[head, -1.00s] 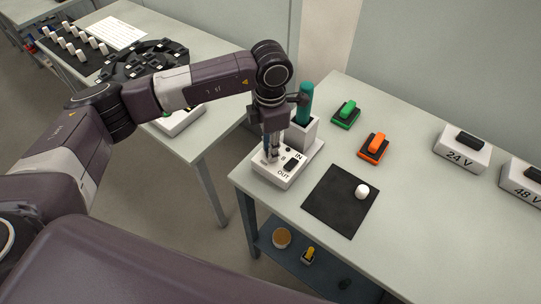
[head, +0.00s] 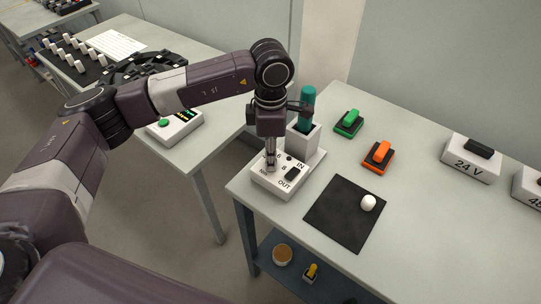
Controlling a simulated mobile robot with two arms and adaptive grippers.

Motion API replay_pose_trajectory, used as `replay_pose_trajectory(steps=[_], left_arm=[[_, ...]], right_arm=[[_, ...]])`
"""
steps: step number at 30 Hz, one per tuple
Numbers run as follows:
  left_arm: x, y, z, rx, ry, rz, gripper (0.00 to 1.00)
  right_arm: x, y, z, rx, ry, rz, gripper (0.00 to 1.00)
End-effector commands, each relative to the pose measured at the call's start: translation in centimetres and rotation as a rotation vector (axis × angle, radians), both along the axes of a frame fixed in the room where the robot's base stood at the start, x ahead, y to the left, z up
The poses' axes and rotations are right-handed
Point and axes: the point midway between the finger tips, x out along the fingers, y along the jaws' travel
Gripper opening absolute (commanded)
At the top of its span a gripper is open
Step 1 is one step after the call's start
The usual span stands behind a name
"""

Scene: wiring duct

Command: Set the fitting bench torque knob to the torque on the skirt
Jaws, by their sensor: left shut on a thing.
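A white bench unit (head: 287,184) stands at the near left corner of the right-hand table. Its top is marked IN, OUT, an 8 and what looks like Nm, and carries a black part (head: 293,173) by OUT. My left gripper (head: 270,165) points straight down over the left part of this top. Its fingers are shut on the torque knob, which they mostly hide. I cannot read the knob's setting. My right gripper is not in view.
Behind the unit a white holder (head: 304,142) carries a teal-handled tool (head: 307,105). Green (head: 348,123) and orange (head: 378,156) switches, a black mat (head: 342,222) with a white cylinder (head: 368,203), and a 24 V box (head: 472,160) share the table. The table's middle is clear.

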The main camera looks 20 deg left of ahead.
Motion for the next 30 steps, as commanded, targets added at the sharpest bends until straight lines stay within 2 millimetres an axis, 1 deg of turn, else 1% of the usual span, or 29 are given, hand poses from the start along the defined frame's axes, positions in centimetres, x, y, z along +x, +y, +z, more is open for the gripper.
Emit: replay_pose_trajectory(steps=[3, 4, 8, 14, 16, 20, 23, 30], left_arm=[[0.1, 0.0, 0.1, -0.002, -0.004, 0.001, 0.00], [0.1, 0.0, 0.1, -0.002, -0.004, 0.001, 0.24], [0.1, 0.0, 0.1, -0.001, -0.003, 0.001, 0.39], [0.0, 0.0, 0.0, -0.001, -0.001, 0.001, 0.39], [0.0, 0.0, 0.1, -0.001, -0.001, 0.001, 0.39], [0.1, 0.0, 1.0, -0.001, -0.003, 0.001, 0.39], [0.1, 0.0, 2.6, -0.002, -0.005, 0.000, 0.39], [0.2, -0.1, 7.8, -0.001, -0.007, 0.001, 0.39]], right_arm=[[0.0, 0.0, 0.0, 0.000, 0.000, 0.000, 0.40], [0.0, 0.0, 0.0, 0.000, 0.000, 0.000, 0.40], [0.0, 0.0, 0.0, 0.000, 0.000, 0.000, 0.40], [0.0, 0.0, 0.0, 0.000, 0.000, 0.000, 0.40], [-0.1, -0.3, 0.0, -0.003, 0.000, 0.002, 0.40], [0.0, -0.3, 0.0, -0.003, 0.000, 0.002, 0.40], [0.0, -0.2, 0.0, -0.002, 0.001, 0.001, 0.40], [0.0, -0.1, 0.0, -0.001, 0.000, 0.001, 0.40]])
